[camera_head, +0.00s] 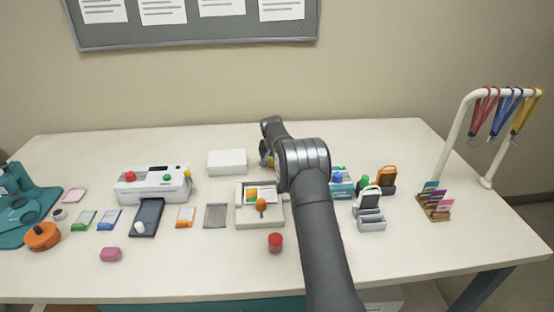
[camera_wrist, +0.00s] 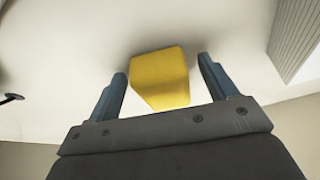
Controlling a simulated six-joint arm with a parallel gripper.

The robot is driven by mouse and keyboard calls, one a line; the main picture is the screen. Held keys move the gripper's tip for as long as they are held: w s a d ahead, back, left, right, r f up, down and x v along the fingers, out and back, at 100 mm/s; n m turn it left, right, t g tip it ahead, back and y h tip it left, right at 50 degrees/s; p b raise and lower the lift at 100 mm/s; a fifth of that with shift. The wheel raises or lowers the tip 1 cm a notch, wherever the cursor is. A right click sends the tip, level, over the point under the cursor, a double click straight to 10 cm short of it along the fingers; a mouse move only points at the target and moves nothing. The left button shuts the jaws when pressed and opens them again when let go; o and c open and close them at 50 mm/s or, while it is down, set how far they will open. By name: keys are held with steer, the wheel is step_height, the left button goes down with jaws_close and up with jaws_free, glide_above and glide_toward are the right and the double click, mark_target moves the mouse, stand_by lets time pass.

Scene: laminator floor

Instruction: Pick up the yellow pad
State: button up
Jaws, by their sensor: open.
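The yellow pad (camera_wrist: 160,78) is a small block on the white table. In the wrist view it lies between the two blue fingers of my gripper (camera_wrist: 162,82), with a gap on each side. The gripper is open and holds nothing. In the head view my gripper (camera_head: 266,158) is low over the table, just right of a white box, and mostly hidden by my own arm. Only a small bit of yellow (camera_head: 271,161) shows there beside the gripper.
A white box (camera_head: 227,162) stands close to the left of my gripper. A white tray (camera_head: 260,215) with cards and an orange knob is in front. A laminator (camera_head: 153,185) stands farther left. A red cylinder (camera_head: 275,242) is near the front. The back of the table is clear.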

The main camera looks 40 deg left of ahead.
steer(key=c, duration=1.1)
steer(key=shift+o, duration=0.2)
steer(key=shift+r, duration=0.1)
